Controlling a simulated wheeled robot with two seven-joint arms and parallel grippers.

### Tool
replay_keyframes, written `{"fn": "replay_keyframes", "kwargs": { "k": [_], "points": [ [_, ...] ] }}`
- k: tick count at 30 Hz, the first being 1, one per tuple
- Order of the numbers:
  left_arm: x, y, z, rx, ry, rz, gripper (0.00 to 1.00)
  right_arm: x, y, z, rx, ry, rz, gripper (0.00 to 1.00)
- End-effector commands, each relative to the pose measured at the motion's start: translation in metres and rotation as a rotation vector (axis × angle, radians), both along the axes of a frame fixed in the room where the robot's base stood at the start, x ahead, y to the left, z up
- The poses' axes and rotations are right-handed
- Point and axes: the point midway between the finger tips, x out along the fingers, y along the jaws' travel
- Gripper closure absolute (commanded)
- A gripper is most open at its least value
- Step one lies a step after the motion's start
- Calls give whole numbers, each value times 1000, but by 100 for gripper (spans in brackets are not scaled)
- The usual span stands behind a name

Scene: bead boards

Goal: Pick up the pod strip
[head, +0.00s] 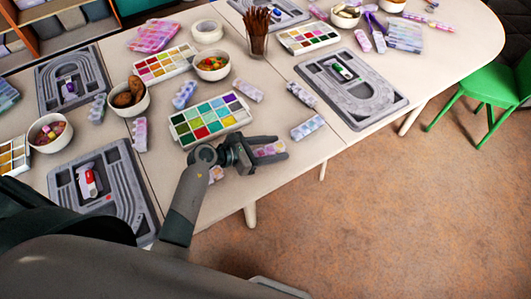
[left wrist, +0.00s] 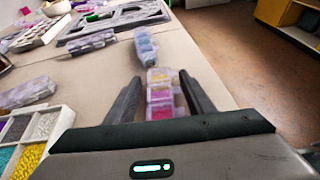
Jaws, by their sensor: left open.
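A pod strip (head: 268,150) with pink and purple compartments lies on the table near its front edge. My left gripper (head: 281,148) is open, with its two fingers on either side of this strip. In the left wrist view the strip (left wrist: 160,95) shows yellow and pink pods and lies between the spread fingers (left wrist: 160,80); a gap shows on each side of it. The gripper hides part of the strip in the head view. My right gripper is not in view.
Another pod strip (head: 307,127) lies just beyond, with its bluish end (left wrist: 146,46) close in the wrist view. A bead palette (head: 210,119) stands left of the gripper. A grey bead board (head: 392,101) lies to the right. The table's front edge is close.

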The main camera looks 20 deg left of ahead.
Motion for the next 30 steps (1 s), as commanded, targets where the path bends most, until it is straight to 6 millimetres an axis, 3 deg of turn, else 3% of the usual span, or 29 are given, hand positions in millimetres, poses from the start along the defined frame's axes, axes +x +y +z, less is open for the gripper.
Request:
{"fn": "replay_keyframes", "kwargs": {
  "k": [3,8,22,30],
  "points": [
    [0,0,0,0,0,0,52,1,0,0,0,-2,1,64],
    [0,0,0,0,0,0,87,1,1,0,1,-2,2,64],
    [0,1,7,1,-3,-1,88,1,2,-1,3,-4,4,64],
    [0,0,41,4,-8,-2,88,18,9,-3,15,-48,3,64]
  ]
}}
